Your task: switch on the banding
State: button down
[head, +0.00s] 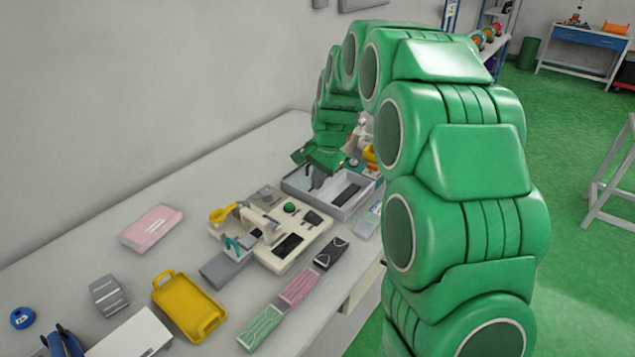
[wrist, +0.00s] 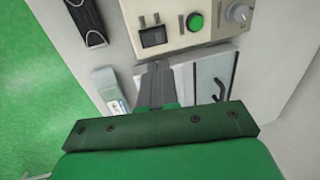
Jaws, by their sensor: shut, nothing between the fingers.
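The banding machine (head: 310,233) is a beige unit on the bench in the head view; its front panel (wrist: 175,50) is at the top of the wrist view. A round green button (wrist: 196,22) sits on the panel, between a dark display (wrist: 153,36) and a grey knob (wrist: 238,12). The button also shows in the head view (head: 290,207). My gripper (wrist: 157,72) is shut and empty. In the head view my gripper (head: 314,180) is over the grey tray beside the machine, apart from the button.
The grey tray (head: 345,213) holds dark items. Black (head: 331,253), pink (head: 299,287) and green (head: 261,328) mask packs line the bench's front edge. A yellow tray (head: 188,308) and a pink case (head: 152,227) lie left. A wall runs behind the bench.

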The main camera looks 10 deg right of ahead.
aim_at(310, 214)
jog(key=f, duration=0.3)
jog(key=w+a+f, duration=0.1)
jog(key=f, duration=0.7)
jog(key=shift+w+a+f, duration=0.15)
jog(key=shift+w+a, duration=0.2)
